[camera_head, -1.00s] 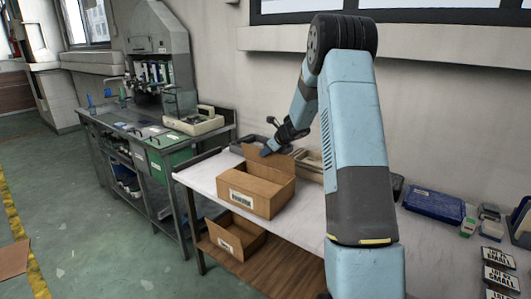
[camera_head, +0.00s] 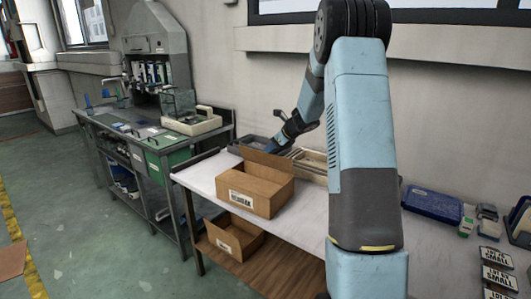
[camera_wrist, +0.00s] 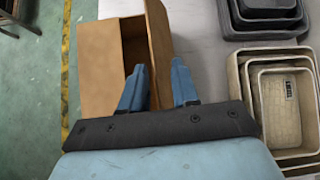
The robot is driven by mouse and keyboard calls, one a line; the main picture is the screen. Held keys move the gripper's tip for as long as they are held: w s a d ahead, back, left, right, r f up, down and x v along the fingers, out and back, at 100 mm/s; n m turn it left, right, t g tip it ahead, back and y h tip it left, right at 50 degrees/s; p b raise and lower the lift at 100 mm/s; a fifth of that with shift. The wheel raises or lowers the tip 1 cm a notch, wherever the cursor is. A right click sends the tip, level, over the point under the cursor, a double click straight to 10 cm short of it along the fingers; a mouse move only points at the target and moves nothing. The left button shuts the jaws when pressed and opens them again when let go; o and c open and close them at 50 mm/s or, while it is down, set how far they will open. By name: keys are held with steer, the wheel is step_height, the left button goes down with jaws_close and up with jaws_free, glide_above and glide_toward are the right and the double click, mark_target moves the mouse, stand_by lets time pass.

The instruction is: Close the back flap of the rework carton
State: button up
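The brown rework carton (camera_head: 258,194) sits on the white bench top, its label facing front. Its back flap (camera_head: 266,159) stands up along the rear edge, tilted. My gripper (camera_head: 272,148) is just behind this flap, its fingertips partly hidden by it. In the wrist view the carton (camera_wrist: 98,70) is at the upper left, with a dark opening into it. The flap (camera_wrist: 157,30) runs down the picture between the lines of the two fingers. My gripper's fingers (camera_wrist: 158,66) are apart with a gap between them. I cannot tell whether they touch the flap.
Nested beige trays (camera_wrist: 280,105) and dark grey trays (camera_wrist: 262,22) lie to the right of the carton in the wrist view. Another open carton (camera_head: 232,240) is on the wooden lower shelf. A blue tray (camera_head: 432,204) is at the right. The bench front is clear.

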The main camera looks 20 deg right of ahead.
steer(key=v, duration=0.7)
steer(key=shift+s+d+r, duration=0.2)
steer(key=shift+s+r, duration=0.05)
steer(key=shift+s, duration=0.05)
